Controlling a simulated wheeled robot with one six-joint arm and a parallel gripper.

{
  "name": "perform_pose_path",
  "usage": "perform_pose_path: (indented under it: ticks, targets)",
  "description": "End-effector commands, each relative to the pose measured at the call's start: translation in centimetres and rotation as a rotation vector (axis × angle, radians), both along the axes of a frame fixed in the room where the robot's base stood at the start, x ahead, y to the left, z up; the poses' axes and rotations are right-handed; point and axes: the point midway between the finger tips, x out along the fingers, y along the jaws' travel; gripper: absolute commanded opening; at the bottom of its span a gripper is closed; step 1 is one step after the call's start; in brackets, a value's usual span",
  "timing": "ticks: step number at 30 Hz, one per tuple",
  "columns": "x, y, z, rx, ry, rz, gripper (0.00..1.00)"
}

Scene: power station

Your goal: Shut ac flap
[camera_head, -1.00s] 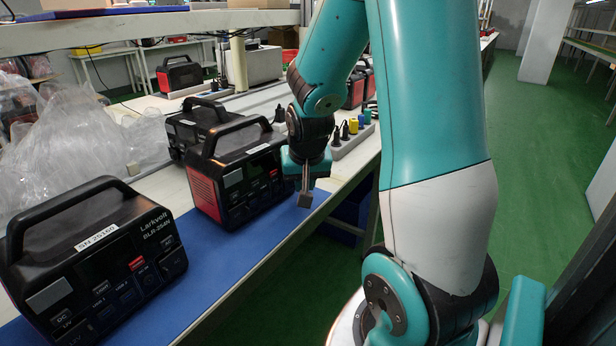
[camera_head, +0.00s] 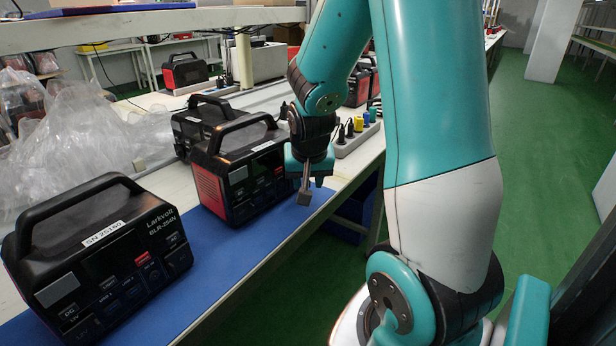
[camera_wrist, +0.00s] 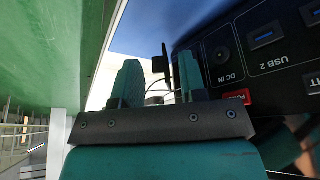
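A black and red power station (camera_head: 242,170) stands on the blue mat, its front panel facing my arm. My gripper (camera_head: 304,196) is at the right end of this panel, above the mat's edge. In the wrist view my gripper (camera_wrist: 160,85) has its two fingers apart, with a gap between them. The panel (camera_wrist: 255,60) fills the right of that view, with a DC IN socket, USB 2 port and red button. A thin dark plate (camera_wrist: 166,64), perhaps the AC flap seen edge-on, stands out beyond the fingertips. I cannot tell whether they touch.
A second power station (camera_head: 95,262), labelled SN 25160, stands nearer on the blue mat (camera_head: 215,262). Another stands behind (camera_head: 190,122). A grey block with plugs (camera_head: 355,142) is right of my gripper. Clear plastic wrap (camera_head: 90,130) lies left. Green floor is open at right.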

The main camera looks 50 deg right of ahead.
Motion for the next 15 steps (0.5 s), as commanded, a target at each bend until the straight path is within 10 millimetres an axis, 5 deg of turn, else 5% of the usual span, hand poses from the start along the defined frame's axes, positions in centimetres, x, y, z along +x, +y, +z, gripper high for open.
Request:
perform_pose_path:
  ticks: [7,15]
  targets:
    - [-0.5,0.6,2.2,-0.002,-0.003,0.001,0.38]
    - [-2.3,2.4,8.6,-0.002,-0.006,0.002,0.38]
